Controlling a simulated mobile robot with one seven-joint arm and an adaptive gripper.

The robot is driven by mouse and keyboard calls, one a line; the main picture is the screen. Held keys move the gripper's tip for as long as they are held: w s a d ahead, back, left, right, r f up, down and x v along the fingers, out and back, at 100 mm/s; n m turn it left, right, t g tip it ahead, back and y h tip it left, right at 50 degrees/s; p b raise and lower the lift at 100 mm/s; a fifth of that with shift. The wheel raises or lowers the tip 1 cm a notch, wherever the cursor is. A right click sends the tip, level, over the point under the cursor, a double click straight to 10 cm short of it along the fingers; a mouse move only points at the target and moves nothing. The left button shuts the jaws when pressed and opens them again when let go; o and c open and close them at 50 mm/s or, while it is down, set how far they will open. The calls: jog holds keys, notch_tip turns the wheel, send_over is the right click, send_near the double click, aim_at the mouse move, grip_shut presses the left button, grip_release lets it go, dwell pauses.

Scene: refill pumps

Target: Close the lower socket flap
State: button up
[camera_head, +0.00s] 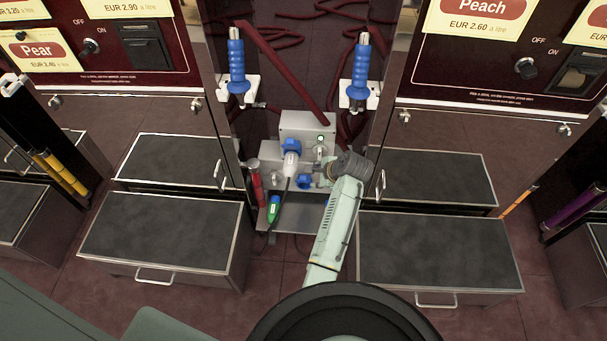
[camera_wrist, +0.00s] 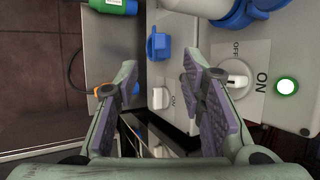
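The lower blue socket flap (camera_head: 304,181) is on the lower grey socket box (camera_head: 270,152), below the white-and-blue plug (camera_head: 291,158) at the upper socket. In the wrist view, turned sideways, the flap (camera_wrist: 158,44) shows just beyond the space between my fingertips. I cannot tell how far it stands open. My gripper (camera_wrist: 160,75) is open and empty, its purple-grey pads on either side of the lower white switch knob (camera_wrist: 160,98). In the head view my gripper (camera_head: 328,172) is right of the flap, partly hidden by my wrist.
The upper box (camera_head: 308,124) carries a lit green lamp (camera_wrist: 286,86) and a white ON/OFF knob (camera_wrist: 238,80) close to one finger. Grey-topped steps (camera_head: 165,232) flank the bay.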

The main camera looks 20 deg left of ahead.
aim_at(304, 178)
jog(key=x, duration=0.9)
jog(key=shift+a+f, duration=0.15)
jog(key=shift+f, duration=0.1)
grip_shut()
dwell(0.4)
